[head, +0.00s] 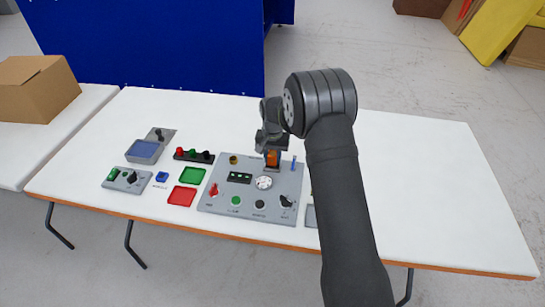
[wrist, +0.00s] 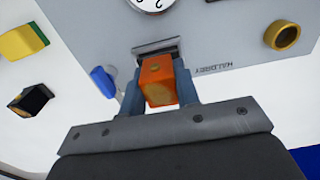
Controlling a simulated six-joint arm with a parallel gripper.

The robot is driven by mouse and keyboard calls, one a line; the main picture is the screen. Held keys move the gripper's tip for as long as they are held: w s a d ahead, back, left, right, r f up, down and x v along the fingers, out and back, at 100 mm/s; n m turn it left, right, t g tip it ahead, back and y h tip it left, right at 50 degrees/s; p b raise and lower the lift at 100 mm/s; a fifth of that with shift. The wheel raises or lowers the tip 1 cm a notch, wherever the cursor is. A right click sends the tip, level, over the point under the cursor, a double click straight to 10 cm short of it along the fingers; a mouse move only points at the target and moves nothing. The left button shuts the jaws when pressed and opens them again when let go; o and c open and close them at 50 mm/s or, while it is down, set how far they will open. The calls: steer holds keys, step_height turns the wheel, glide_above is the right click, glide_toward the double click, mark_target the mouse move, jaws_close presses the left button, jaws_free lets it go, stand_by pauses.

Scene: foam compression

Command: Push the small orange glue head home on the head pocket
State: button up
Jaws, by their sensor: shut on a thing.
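The small orange glue head (wrist: 158,82) is held between the two grey-blue fingers of my gripper (wrist: 160,72) in the wrist view. In the head view the orange glue head (head: 272,157) shows under my gripper (head: 271,146), near the panel's back edge. The head pocket (wrist: 157,48) is a grey-framed slot in the panel, directly beyond the glue head in the wrist view. The glue head covers part of the pocket, so I cannot tell how deep it sits or whether it touches the pocket.
The grey panel (head: 215,203) carries a round dial (head: 264,183), a brass ring (wrist: 283,34) and knobs. A blue lever (wrist: 103,80) stands close beside the fingers. Red (head: 182,195) and green (head: 194,175) trays lie left of the panel. The table's right side is clear.

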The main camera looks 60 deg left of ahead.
mark_target(273, 154)
steer(key=shift+f, duration=0.5)
steer(key=o, duration=1.2)
steer(key=shift+c, duration=0.2)
step_height(273, 154, up, 17)
steer(key=shift+r, duration=0.2)
steer(key=shift+f, duration=0.1)
step_height(273, 154, down, 17)
steer(key=shift+f, duration=0.15)
